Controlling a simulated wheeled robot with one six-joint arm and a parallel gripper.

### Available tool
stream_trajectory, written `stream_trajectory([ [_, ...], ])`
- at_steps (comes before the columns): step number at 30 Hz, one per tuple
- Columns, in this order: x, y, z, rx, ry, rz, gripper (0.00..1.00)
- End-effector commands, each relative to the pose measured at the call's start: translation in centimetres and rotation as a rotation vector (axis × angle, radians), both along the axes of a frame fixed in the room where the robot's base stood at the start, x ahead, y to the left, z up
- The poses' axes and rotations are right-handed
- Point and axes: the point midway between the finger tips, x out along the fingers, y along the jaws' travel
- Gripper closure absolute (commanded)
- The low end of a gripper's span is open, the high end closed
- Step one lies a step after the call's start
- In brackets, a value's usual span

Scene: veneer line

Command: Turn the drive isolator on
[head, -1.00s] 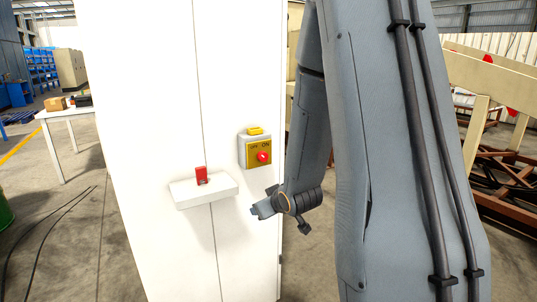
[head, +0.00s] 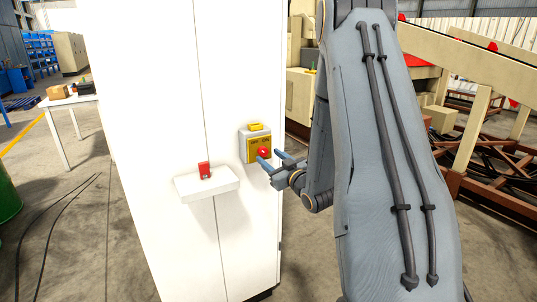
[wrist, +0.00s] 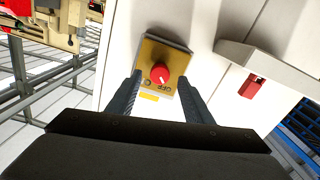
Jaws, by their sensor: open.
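The drive isolator (head: 256,143) is a grey box with a yellow plate, marked OFF and ON, on the white cabinet's front. Its red rotary knob (head: 263,152) is at the plate's lower part; the knob (wrist: 160,73) also shows in the wrist view, near the middle between the fingers. My gripper (head: 273,158) is open and empty, close in front of the isolator. In the wrist view the two fingers (wrist: 157,88) stand either side of the knob, apart from it. I cannot tell exactly which mark the knob points to.
A white shelf (head: 207,186) sticks out of the cabinet (head: 235,70) left of the isolator, with a red padlock-like item (head: 204,170) on it. A white table (head: 65,101) with boxes stands far left. Cream machinery (head: 480,85) stands at the right.

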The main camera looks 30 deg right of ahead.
Motion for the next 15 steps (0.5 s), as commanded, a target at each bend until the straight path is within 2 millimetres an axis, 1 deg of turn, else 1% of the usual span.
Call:
stream_trajectory([
  [3, 1.3, 0.1, 0.1, -0.001, 0.0, 0.002, 0.54],
  [6, 1.9, 0.1, 0.0, 0.0, 0.001, 0.001, 0.54],
  [15, 2.1, 0.1, -0.1, 0.0, 0.001, 0.0, 0.54],
])
